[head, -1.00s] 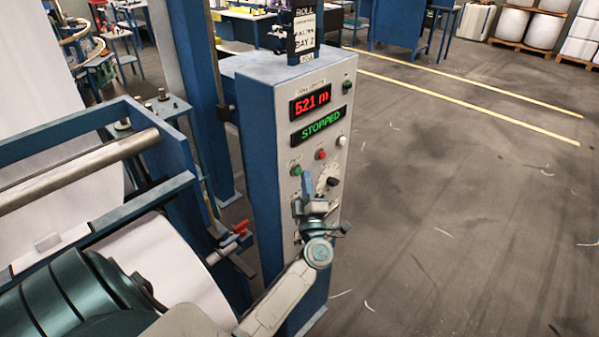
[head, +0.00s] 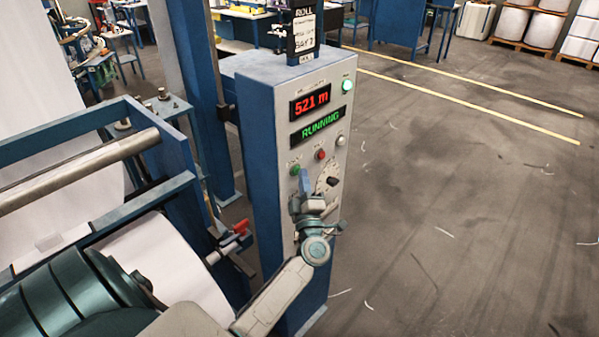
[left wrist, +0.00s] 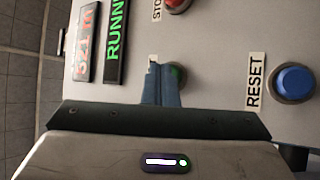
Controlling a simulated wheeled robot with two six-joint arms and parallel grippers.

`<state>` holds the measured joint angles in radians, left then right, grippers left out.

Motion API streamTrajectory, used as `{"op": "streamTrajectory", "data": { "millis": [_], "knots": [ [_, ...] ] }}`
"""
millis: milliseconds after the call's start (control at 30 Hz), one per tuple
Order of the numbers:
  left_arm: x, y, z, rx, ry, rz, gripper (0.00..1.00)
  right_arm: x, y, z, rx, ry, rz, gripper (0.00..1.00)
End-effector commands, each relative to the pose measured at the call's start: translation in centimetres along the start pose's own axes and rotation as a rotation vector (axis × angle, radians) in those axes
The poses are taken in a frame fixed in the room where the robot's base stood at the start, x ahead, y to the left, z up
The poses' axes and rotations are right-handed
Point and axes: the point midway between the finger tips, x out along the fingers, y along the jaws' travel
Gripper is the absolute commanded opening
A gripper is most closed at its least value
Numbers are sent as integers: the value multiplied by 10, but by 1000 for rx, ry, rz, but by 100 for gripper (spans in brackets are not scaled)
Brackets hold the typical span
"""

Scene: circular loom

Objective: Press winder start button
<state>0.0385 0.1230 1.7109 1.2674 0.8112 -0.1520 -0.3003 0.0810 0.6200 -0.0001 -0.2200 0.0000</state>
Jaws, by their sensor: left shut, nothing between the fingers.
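The winder control cabinet (head: 258,150) is blue with a light grey panel. The green start button (head: 295,170) is on the panel, with the red stop button (head: 320,155) to its right. My left gripper (head: 305,181) is shut and empty, its fingertips just right of the green button. In the left wrist view the fingertips (left wrist: 163,85) partly cover the green button (left wrist: 179,76). Whether they touch it I cannot tell. The green display (head: 321,124) reads RUNNING, the red display (head: 310,101) reads 521 m, and the lamp (head: 347,86) is lit. My right gripper is not in view.
A blue reset button (left wrist: 295,82) shows in the left wrist view. A black knob (head: 332,181) and a white button (head: 341,141) are on the panel. The white roll (head: 165,250) and its blue frame stand left of the cabinet. The floor right of the cabinet is open.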

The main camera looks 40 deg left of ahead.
Motion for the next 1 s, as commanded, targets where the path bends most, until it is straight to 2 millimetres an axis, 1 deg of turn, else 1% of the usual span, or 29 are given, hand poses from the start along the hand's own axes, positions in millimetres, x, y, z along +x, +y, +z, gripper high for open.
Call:
{"op": "streamTrajectory", "data": {
  "millis": [233, 367, 600, 900, 1000],
  "knots": [
    [0, 1, 0, 0, 1, 0, 0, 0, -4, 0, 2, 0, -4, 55],
    [-4, 3, 3, -1, 1, 0, 0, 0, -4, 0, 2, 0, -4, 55],
    [-12, 9, 8, -1, 1, 0, 0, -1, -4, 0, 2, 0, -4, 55],
    [-13, 9, 9, 0, 1, 0, 0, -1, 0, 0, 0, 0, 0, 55],
    [-16, 11, 11, -1, 1, -1, 0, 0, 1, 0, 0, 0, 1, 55]
  ]
}}
